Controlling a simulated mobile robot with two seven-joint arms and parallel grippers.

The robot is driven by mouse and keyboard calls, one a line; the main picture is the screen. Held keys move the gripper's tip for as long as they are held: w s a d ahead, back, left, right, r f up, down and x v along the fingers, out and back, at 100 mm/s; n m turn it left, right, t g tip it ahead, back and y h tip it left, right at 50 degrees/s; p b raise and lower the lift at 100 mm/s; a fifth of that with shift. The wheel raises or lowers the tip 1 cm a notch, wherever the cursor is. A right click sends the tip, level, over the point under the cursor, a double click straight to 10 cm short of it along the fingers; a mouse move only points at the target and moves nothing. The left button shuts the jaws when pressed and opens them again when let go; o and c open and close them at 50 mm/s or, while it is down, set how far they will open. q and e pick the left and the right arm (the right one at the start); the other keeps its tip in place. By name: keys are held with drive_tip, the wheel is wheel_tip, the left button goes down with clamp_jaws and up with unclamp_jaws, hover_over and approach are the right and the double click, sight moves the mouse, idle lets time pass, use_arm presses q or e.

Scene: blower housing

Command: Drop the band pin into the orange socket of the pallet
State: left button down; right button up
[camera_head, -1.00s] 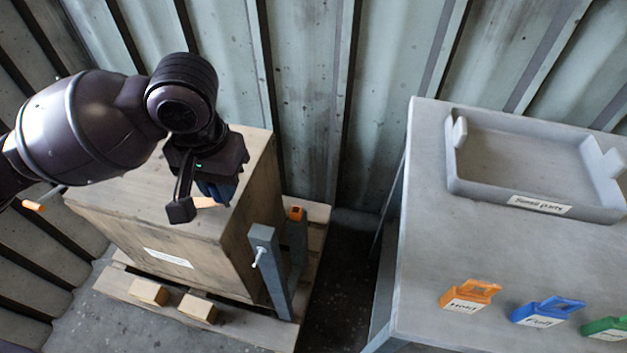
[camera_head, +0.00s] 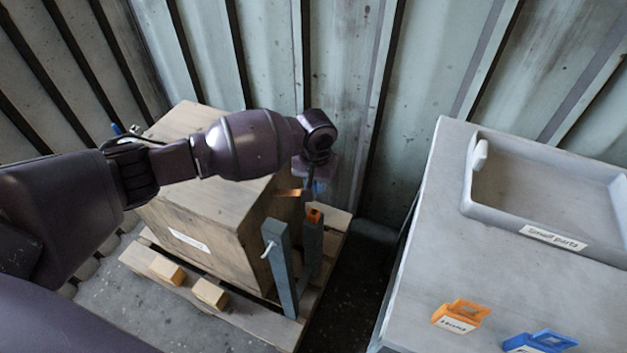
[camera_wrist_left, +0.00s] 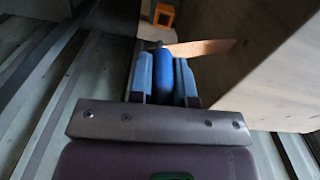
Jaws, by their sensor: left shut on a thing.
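My left gripper (camera_head: 316,186) hangs above the far grey post of the pallet, seen small and partly hidden by its own wrist in the camera_head view. In the left wrist view its fingers (camera_wrist_left: 164,72) are shut on the band pin (camera_wrist_left: 164,80), a dark blue cylinder with a copper-orange strip at its far end pointing right. The strip also shows in the head view, left of the gripper. The orange socket (camera_head: 314,215) tops the far post, just below the gripper. It shows in the wrist view (camera_wrist_left: 163,14) beyond the pin, apart from it. My right gripper is not in view.
A wooden crate (camera_head: 215,205) stands on the wooden pallet (camera_head: 255,325), close beside the posts. A nearer grey post (camera_head: 279,262) carries a white pin. At right, a grey table (camera_head: 420,260) holds a grey tray (camera_head: 540,236) and orange and blue tags. Corrugated wall stands behind.

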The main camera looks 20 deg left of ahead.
use_arm(q)
drive_tip(key=shift+w+a+f+m, duration=0.4)
drive_tip(key=shift+w+a+f, duration=0.05)
drive_tip(key=shift+w+f, duration=0.15)
drive_tip(key=shift+f+b, duration=0.35)
drive_tip(key=shift+f, duration=0.65)
drive_tip(key=shift+s+f+b, duration=0.1)
drive_tip(key=shift+f+b, duration=1.5)
drive_tip(key=shift+f, duration=0.8)
drive_tip(key=shift+f+b, duration=0.55)
drive_tip(key=shift+f, duration=0.65)
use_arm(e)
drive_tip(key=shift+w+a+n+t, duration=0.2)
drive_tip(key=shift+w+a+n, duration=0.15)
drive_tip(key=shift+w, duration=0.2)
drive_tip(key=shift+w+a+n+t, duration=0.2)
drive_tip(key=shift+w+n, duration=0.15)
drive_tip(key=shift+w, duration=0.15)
